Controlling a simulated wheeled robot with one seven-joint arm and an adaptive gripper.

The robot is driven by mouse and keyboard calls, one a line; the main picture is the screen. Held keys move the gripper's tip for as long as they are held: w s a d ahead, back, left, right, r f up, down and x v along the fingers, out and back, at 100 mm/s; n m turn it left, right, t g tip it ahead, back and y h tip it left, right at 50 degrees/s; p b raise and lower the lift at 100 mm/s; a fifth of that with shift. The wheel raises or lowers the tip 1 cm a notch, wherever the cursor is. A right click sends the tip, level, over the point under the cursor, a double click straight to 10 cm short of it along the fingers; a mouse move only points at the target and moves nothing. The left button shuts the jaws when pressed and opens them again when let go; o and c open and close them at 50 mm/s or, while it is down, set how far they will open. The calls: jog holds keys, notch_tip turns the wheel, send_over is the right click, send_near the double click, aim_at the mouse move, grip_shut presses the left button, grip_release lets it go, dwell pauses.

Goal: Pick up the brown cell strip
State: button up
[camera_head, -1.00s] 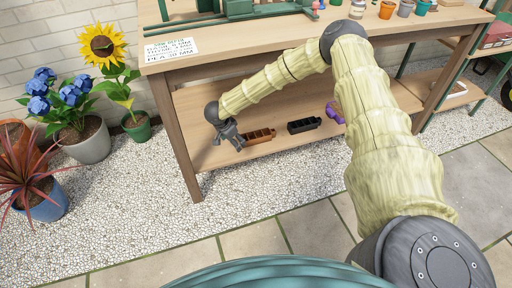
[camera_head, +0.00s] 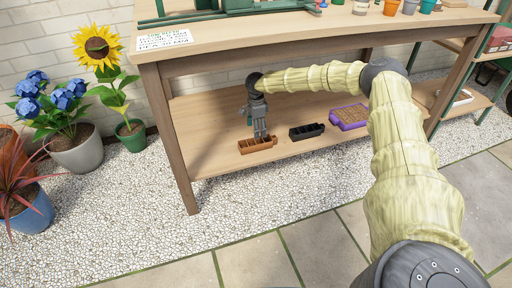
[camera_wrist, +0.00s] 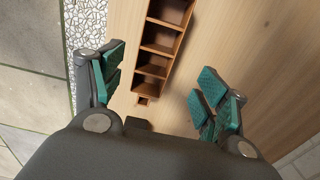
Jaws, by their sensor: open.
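The brown cell strip (camera_head: 257,145) lies on the lower shelf of the wooden bench in the head view. It also shows in the wrist view (camera_wrist: 161,50), running up from between the fingers with its open cells facing me. My gripper (camera_head: 261,132) points down just above the strip. In the wrist view my gripper (camera_wrist: 155,88) is open, with a green-padded finger on each side and the strip's near end between and beyond them. I cannot tell whether the fingers reach down to the strip's height. The strip's far end is cut off by the wrist view's edge.
On the lower shelf (camera_head: 215,160), a black cell strip (camera_head: 306,131) and a purple tray (camera_head: 350,117) lie to the right of the brown strip. The bench top (camera_head: 290,37) overhangs the shelf, and a bench leg (camera_head: 170,140) stands to the left.

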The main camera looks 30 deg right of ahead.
aim_at(256, 141)
notch_tip(256, 141, down, 4)
jog(key=shift+r+b, duration=0.15)
jog(key=shift+b, duration=0.35)
jog(key=f+b, duration=0.2)
jog(key=f, duration=0.1)
jog(key=f+b, duration=0.1)
jog(key=shift+s+a+f, duration=0.15)
jog(key=shift+s+a, duration=0.1)
jog(key=shift+s, duration=0.05)
jog(key=shift+f, duration=0.35)
jog(key=shift+r, duration=0.1)
jog(key=c, duration=1.2)
